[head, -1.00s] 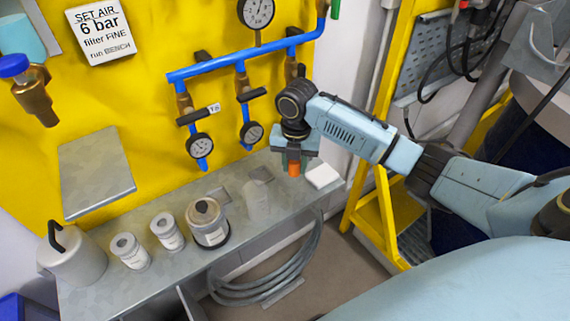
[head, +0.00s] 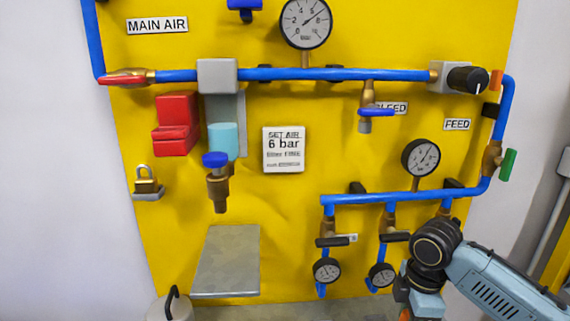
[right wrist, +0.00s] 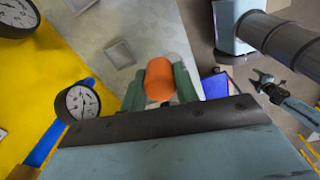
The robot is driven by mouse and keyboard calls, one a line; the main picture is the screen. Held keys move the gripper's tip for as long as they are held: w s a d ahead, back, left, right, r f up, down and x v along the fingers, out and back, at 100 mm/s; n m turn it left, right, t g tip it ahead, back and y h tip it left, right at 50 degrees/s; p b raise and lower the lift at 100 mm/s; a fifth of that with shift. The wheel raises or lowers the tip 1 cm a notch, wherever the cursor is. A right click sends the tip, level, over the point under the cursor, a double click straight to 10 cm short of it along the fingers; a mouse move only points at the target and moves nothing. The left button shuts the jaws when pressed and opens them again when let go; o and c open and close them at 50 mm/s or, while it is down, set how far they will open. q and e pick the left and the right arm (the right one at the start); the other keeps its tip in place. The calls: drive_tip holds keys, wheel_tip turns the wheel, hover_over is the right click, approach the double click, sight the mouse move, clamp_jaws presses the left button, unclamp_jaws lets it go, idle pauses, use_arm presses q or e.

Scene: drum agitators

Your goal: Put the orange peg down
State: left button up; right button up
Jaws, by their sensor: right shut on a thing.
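The orange peg (right wrist: 159,80) is between the two green-grey fingers of my right gripper (right wrist: 168,82) in the right wrist view. The gripper is shut on it. The peg points away from the wrist, over the grey bench top (right wrist: 122,22); I cannot tell whether it touches the bench. In the head view my right gripper (head: 418,306) is at the bottom right edge, with a bit of orange beside it; its tips are mostly cut off. A small dark gripper (right wrist: 266,86), probably my left one, shows at the right of the wrist view, too small to read its jaws.
Dial gauges (head: 326,270) and (head: 381,275) hang from the blue pipe (head: 370,199), close to my right arm. A grey sloped plate (head: 227,262) and a hooked canister (head: 172,307) are lower left.

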drive_tip(key=m, duration=0.1)
drive_tip(key=a+m, duration=0.1)
drive_tip(key=m, duration=0.1)
drive_tip(key=s+r+m+b, duration=0.1)
drive_tip(key=shift+a+m, duration=0.35)
drive_tip(key=shift+m, duration=0.05)
drive_tip(key=s+a+m, duration=0.1)
drive_tip(key=m, duration=0.3)
drive_tip(key=s+r+m+b, duration=0.1)
drive_tip(key=m, duration=0.3)
drive_tip(key=s+a+m+b, duration=0.1)
drive_tip(key=m, duration=0.2)
drive_tip(key=shift+s+a+r+m, duration=0.25)
drive_tip(key=shift+s+a+m, duration=0.05)
drive_tip(key=shift+a+m, duration=0.1)
